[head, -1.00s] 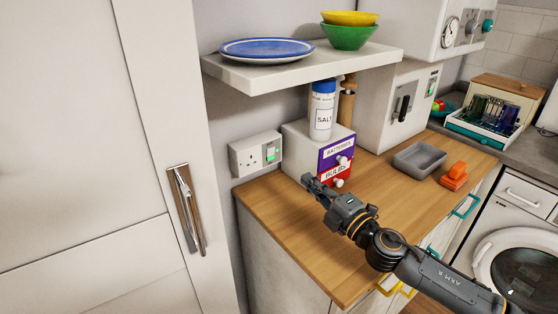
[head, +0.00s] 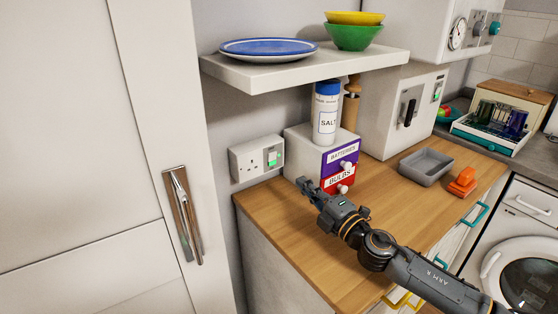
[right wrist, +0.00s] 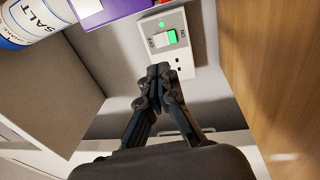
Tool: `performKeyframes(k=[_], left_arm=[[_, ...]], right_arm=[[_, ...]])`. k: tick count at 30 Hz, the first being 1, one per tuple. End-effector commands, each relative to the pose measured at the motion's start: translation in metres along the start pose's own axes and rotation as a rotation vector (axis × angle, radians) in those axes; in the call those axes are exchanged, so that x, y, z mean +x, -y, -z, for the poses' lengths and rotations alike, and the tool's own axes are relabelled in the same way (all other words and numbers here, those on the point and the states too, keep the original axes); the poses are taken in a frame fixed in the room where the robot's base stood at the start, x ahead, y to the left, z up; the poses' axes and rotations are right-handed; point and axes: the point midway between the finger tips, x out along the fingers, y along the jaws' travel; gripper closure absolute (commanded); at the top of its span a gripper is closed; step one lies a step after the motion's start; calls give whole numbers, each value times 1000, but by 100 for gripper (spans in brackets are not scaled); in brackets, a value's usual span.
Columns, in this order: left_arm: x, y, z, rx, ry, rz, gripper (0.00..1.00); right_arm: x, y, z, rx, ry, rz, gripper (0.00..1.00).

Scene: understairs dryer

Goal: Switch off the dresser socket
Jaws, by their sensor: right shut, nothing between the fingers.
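The dresser socket (head: 257,158) is a white box on the wall above the wooden dresser top. Its rocker switch (head: 274,158) shows green on its right part. In the right wrist view the socket (right wrist: 187,57) appears rotated, with a lit green lamp (right wrist: 161,24) beside the white and green rocker (right wrist: 166,38). My right gripper (head: 303,183) is shut and empty, in front of and to the right of the socket in the head view. In the right wrist view its fingertips (right wrist: 158,70) appear just below the rocker, with no contact visible. My left gripper is not in view.
A small drawer box (head: 340,170) labelled batteries and bulbs stands right of the socket, with a salt container (head: 326,115) on top. A shelf (head: 300,70) with a blue plate overhangs it. A grey tray (head: 426,166) and orange object (head: 462,183) lie farther right.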

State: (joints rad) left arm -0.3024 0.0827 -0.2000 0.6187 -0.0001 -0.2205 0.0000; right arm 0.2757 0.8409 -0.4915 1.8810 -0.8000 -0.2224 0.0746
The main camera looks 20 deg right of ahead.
Motion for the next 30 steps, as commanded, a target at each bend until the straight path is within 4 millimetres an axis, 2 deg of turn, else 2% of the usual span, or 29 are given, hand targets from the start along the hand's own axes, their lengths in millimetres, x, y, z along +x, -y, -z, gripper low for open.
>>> performKeyframes(k=[3,9,15,21,30], left_arm=[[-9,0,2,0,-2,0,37],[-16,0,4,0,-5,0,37],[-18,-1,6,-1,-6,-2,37],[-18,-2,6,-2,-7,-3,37],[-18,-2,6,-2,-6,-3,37]], right_arm=[[26,-6,0,0,0,-5,100],[69,-3,0,1,1,-3,100],[99,-2,0,1,1,-2,100],[110,0,0,0,-1,0,100],[111,0,0,0,0,0,100]])
